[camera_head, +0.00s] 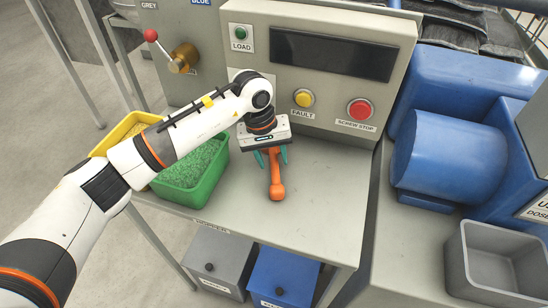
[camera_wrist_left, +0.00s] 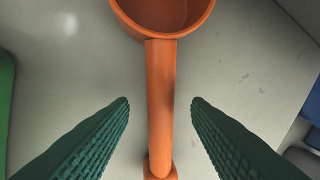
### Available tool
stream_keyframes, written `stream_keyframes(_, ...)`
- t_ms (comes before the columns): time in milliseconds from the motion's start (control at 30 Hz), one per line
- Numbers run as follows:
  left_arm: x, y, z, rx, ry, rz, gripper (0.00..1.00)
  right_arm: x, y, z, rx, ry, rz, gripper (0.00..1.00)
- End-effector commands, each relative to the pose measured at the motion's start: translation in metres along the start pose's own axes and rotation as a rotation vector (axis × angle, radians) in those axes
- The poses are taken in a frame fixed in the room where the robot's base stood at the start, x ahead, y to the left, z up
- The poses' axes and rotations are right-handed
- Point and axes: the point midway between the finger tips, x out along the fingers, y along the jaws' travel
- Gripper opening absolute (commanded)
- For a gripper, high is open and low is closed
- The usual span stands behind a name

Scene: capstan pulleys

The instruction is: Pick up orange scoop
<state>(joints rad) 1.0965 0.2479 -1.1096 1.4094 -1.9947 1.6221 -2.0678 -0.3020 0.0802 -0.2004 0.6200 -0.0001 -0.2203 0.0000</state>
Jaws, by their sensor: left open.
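The orange scoop (camera_head: 276,182) lies on the grey table (camera_head: 320,200) under my left gripper in the head view. In the left wrist view the scoop's handle (camera_wrist_left: 161,105) runs up the middle of the picture, with its round cup at the top edge. My left gripper (camera_head: 271,157) is open, and its green ribbed fingers (camera_wrist_left: 160,102) stand on either side of the handle, apart from it. In the head view the gripper body hides part of the scoop. My right gripper is not in view.
A green bin (camera_head: 201,195) of green granules and a yellow bin (camera_head: 103,147) stand left of the scoop. Behind it is a control panel with a yellow button (camera_head: 303,98) and a red button (camera_head: 360,109). The table's right side is clear. A grey bin (camera_head: 462,270) stands further right.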

Motion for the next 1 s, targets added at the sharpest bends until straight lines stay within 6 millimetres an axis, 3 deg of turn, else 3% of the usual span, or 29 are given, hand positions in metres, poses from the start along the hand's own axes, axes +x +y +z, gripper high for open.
stream_keyframes(133, 0.0111, -0.0007, -0.0004, 0.002, 0.001, -0.001, 0.44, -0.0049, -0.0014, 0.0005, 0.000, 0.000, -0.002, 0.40)
stream_keyframes(367, 0.0126, -0.0003, -0.0001, 0.002, -0.001, 0.000, 0.42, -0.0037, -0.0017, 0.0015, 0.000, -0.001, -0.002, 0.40)
stream_keyframes(633, 0.0122, -0.0002, 0.0000, 0.001, -0.001, 0.000, 0.00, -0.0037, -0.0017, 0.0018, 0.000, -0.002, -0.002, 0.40)
stream_keyframes(1000, 0.0099, -0.0007, 0.0005, 0.002, -0.002, -0.001, 0.00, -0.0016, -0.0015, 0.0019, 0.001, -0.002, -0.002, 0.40)
